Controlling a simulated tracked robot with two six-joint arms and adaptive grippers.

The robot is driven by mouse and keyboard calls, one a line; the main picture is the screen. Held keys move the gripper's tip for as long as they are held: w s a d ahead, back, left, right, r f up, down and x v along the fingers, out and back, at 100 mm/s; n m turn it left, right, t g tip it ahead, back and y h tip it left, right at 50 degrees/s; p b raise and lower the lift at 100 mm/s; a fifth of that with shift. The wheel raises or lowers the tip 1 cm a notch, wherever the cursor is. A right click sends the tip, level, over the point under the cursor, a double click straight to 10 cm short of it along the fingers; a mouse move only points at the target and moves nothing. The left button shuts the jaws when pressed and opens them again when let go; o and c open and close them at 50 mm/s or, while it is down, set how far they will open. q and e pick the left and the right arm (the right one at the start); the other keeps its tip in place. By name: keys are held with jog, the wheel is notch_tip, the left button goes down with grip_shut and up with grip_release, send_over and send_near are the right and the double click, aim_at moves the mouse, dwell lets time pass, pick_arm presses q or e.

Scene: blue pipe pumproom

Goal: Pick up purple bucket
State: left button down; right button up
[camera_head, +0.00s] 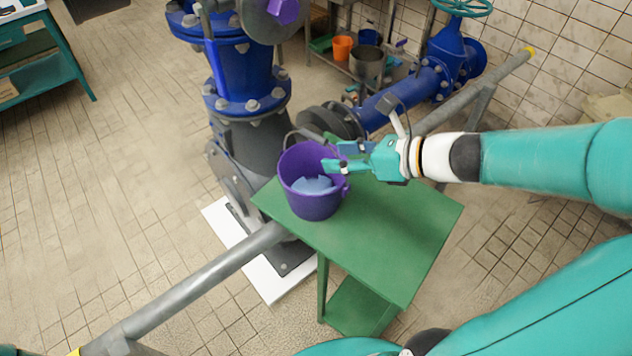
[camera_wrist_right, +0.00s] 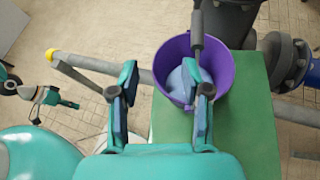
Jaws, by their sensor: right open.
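The purple bucket (camera_head: 300,203) stands upright on the left end of the green table (camera_head: 405,235). A blue-grey patch shows inside it, and a thin dark handle arcs at its far side. My right gripper (camera_head: 338,159) is open at the bucket's right rim, its fingertips overlapping the bucket's opening in the head view. In the right wrist view, the bucket (camera_wrist_right: 226,78) lies beyond the fingers of my right gripper (camera_wrist_right: 161,88), mostly behind the right finger. Contact cannot be told. What looks like my left gripper (camera_wrist_right: 48,97) is small at the left; its jaw state is unclear.
A large blue valve and pipe (camera_head: 240,75) stand just behind the bucket. A grey rail (camera_head: 205,278) runs at the left. An orange bucket (camera_head: 342,48) and a grey pot (camera_head: 366,63) are on a back shelf. The table's right part is bare.

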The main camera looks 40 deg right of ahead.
jog(key=s+d+r+t+h, duration=0.1)
jog(key=d+r+h, duration=0.1)
jog(key=d+r, duration=0.1)
jog(key=b, duration=0.2)
send_near(305, 135)
jog(key=shift+m, duration=0.4)
jog(key=x, duration=0.6)
jog(key=shift+d+f, duration=0.1)
jog(key=shift+d, duration=0.1)
jog(key=x, duration=0.4)
jog(key=shift+w+d+f+b, duration=0.1)
jog(key=shift+d+f+b, duration=0.15)
jog(key=shift+f+b, duration=0.15)
jog(key=shift+w+a+f, duration=0.15)
jog(key=shift+w, duration=0.3)
grip_shut()
